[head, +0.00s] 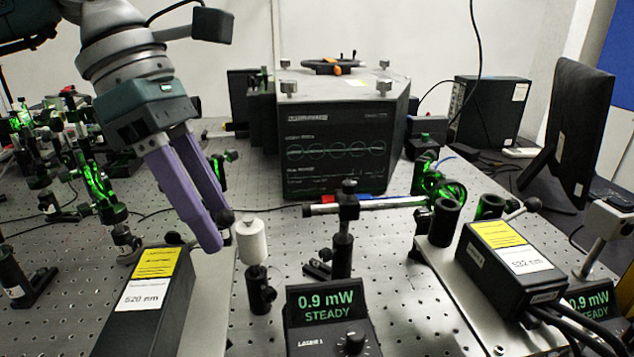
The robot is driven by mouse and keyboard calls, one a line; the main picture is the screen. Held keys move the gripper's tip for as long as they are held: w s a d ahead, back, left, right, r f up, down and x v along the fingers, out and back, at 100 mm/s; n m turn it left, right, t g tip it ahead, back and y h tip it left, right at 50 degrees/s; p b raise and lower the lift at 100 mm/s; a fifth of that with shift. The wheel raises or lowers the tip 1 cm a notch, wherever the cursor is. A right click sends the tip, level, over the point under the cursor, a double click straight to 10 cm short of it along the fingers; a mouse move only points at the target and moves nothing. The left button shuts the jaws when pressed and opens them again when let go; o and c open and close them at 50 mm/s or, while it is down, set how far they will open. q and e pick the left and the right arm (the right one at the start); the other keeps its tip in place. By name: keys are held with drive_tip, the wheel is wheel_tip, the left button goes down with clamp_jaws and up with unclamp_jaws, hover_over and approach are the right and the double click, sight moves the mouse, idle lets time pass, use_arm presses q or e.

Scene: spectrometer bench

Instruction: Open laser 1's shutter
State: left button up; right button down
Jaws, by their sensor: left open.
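The laser at the lower left is a black box (128,325) with a yellow label and a "620 nm" label. My left gripper (215,228) has two purple fingers, open and pointing down over the far end of this laser. The fingertips are right at the knob; I cannot tell whether it lies between them or touches them. A display (327,305) marked "LASER 1" reads 0.9 mW STEADY. My right gripper is not in view.
A white cylinder on a post (252,241) stands close right of the left fingertips. A second laser box (490,265), with a ball-ended lever (532,205), sits at right. A large instrument (335,135) stands behind. Optics crowd the left.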

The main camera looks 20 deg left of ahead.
use_arm(q)
clamp_jaws()
idle(0.3)
drive_tip(key=shift+w+d+y, duration=0.15)
drive_tip(key=shift+d+y, duration=0.05)
drive_tip(key=shift+y, duration=0.2)
drive_tip(key=shift+d+f+g+y, duration=0.1)
drive_tip(key=shift+f+g+y, duration=0.15)
drive_tip(key=shift+g+y, duration=0.25)
